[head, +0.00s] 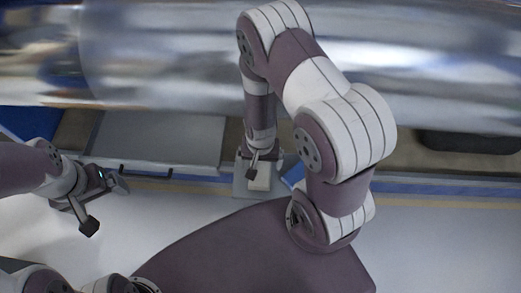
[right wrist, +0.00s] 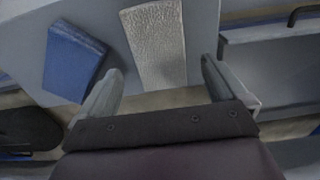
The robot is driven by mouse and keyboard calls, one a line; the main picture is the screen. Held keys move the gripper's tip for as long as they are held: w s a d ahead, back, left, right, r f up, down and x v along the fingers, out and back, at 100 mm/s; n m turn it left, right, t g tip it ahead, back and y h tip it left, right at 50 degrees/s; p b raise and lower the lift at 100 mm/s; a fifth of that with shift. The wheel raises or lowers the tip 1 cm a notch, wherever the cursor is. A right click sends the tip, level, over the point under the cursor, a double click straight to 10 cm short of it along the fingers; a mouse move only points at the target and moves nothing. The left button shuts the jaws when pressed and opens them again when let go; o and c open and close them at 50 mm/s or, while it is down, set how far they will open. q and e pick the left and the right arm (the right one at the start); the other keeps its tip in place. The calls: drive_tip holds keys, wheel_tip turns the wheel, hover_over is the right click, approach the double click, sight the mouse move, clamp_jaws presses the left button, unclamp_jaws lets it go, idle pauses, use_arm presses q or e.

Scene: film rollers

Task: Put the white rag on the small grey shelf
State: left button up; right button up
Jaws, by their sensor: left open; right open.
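The white rag (head: 260,184) lies flat on a small grey surface (head: 240,187), which looks like the small grey shelf, at the middle of the head view. In the right wrist view the rag (right wrist: 156,45) is a pale, textured strip. The gripper partly hides the rag in the head view. My left gripper (head: 104,206) is open and empty at the left.
A blue block-like thing (right wrist: 73,60) lies close beside the rag. A grey box or drawer with handles (head: 160,140) stands left of the shelf. A large shiny roll (head: 170,55) spans the back. A dark object (head: 465,142) lies at the right.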

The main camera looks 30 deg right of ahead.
wheel_tip(320, 180, up, 10)
drive_tip(key=p, duration=0.5)
wheel_tip(320, 180, up, 29)
drive_tip(key=n+t+p, duration=0.1)
drive_tip(key=n+p, duration=0.6)
drive_tip(key=p, duration=0.5)
hover_over(260, 165)
drive_tip(key=s, duration=0.1)
drive_tip(key=shift+s+a+r, duration=0.1)
drive_tip(key=shift+a+r, duration=0.1)
drive_tip(key=shift+a, duration=0.1)
